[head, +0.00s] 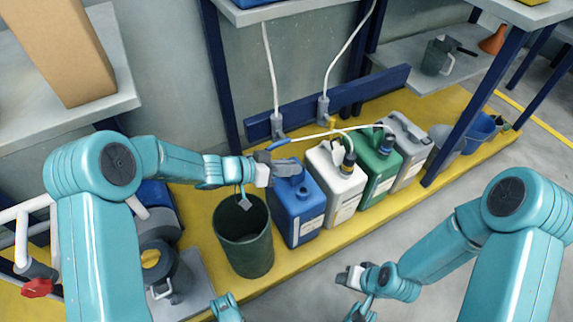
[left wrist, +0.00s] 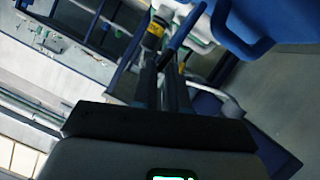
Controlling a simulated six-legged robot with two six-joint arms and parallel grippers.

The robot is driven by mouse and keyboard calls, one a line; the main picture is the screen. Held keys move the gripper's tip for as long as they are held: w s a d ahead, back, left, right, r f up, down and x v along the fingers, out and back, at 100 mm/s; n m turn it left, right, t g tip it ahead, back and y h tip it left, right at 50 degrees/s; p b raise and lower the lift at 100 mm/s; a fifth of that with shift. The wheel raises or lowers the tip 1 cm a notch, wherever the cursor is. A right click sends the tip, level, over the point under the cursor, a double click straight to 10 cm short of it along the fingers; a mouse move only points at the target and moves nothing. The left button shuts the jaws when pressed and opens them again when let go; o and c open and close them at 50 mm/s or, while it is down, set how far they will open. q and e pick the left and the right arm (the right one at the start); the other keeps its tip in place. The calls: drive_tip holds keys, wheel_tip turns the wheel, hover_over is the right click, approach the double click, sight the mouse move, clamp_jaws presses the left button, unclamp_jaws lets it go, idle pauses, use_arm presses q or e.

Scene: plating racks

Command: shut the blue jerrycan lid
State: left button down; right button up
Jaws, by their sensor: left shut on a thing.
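The blue jerrycan (head: 298,218) stands upright on the yellow platform, and its blue body also shows at the top right of the left wrist view (left wrist: 242,28). My left gripper (head: 285,168) is at the top of this jerrycan. It is shut on the blue lid (head: 288,167), which shows edge-on between the fingertips in the left wrist view (left wrist: 182,28).
A dark green bin (head: 243,240) stands just left of the blue can. White (head: 335,185), green (head: 378,165) and grey (head: 408,150) jerrycans stand in a row to its right. Hoses hang behind. A navy rack post (head: 458,125) rises right of the row. The front floor is clear.

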use_arm(q)
drive_tip(key=shift+s+d, duration=0.15)
drive_tip(key=shift+s, duration=0.05)
drive_tip(key=c, duration=1.2)
unclamp_jaws()
drive_tip(key=shift+c, duration=0.2)
drive_tip(key=shift+w, duration=0.1)
drive_tip(key=v, duration=1.6)
drive_tip(key=shift+a, duration=0.25)
